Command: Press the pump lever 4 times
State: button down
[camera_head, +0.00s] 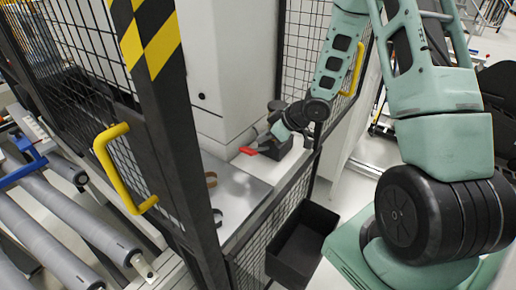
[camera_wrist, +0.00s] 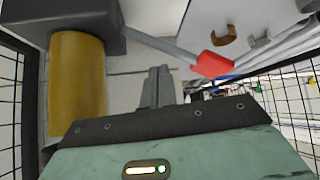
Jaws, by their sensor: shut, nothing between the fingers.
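The pump lever (camera_wrist: 212,64) has a red tip on a thin grey rod in the wrist view. It runs out from a dark pump body (camera_wrist: 60,14) with a yellow-brown cylinder (camera_wrist: 77,88) at left. In the head view the red lever tip (camera_head: 249,151) sticks out to the left of my gripper (camera_head: 279,138), over the grey worktop. My gripper (camera_wrist: 158,86) is shut and empty. In the wrist view its fingers are below and left of the red tip, with a gap between them in the picture. The pump body is mostly hidden behind my wrist in the head view.
A metal worktop (camera_head: 236,190) holds a brown bracket (camera_head: 211,180) and a grey bracket (camera_head: 217,217). A mesh fence with a yellow-black post (camera_head: 150,40) and yellow handle (camera_head: 112,165) stands at left, beside rollers (camera_head: 75,215).

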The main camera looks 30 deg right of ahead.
jog(key=shift+f, duration=0.1)
dwell(0.4)
jog(key=shift+a+f+b, duration=0.2)
jog(key=shift+f+b, duration=0.05)
jog(key=shift+b, duration=0.05)
jog(key=shift+s+a+f+b, duration=0.15)
jog(key=shift+a+f+b, duration=0.15)
jog(key=shift+f+b, duration=0.3)
jog(key=shift+s+a+f+b, duration=0.15)
jog(key=shift+a+f+b, duration=0.2)
jog(key=shift+f+b, duration=0.25)
jog(key=shift+s+a+f+b, duration=0.15)
jog(key=shift+a+f+b, duration=0.15)
jog(key=shift+f+b, duration=0.3)
dwell(2.1)
dwell(0.5)
jog(key=shift+w+d+r+p, duration=0.15)
jog(key=shift+d+r+p, duration=0.25)
jog(key=shift+r+p, duration=0.45)
jog(key=shift+w+d+r+p, duration=0.15)
jog(key=shift+d+r+p, duration=0.35)
jog(key=shift+p, duration=0.6)
jog(key=shift+w+d+r+p, duration=0.15)
jog(key=shift+d+r+p, duration=0.15)
jog(key=shift+r+p, duration=0.6)
jog(key=shift+f, duration=0.1)
